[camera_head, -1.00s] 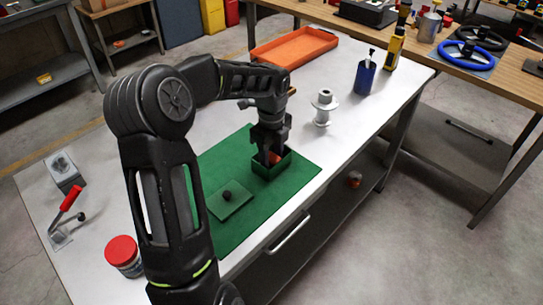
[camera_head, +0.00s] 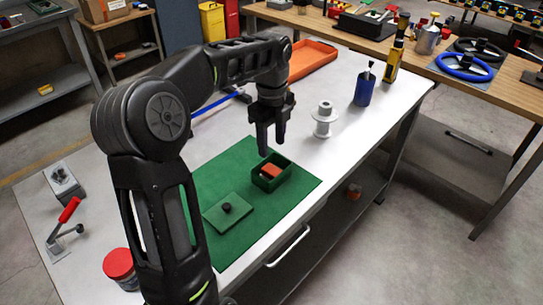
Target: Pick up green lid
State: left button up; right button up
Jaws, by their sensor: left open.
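The green lid (camera_head: 228,212) is a flat square plate with a dark round knob on top. It lies on the green mat (camera_head: 287,203), to the left of and nearer than the green box (camera_head: 271,182). The box is open at the top and holds an orange-red block (camera_head: 271,171). My left gripper (camera_head: 272,152) points down above the far side of the box, open and empty, with its fingertips clear of the lid. My right gripper is not in view.
A white spool (camera_head: 323,121), a blue cup (camera_head: 364,90) and an orange tray (camera_head: 305,63) stand farther back on the white table. A red-lidded jar (camera_head: 120,265) and a red-handled tool (camera_head: 68,212) are at the left. The mat around the lid is clear.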

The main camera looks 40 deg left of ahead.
aim_at(226, 213)
jog(key=u, duration=1.3)
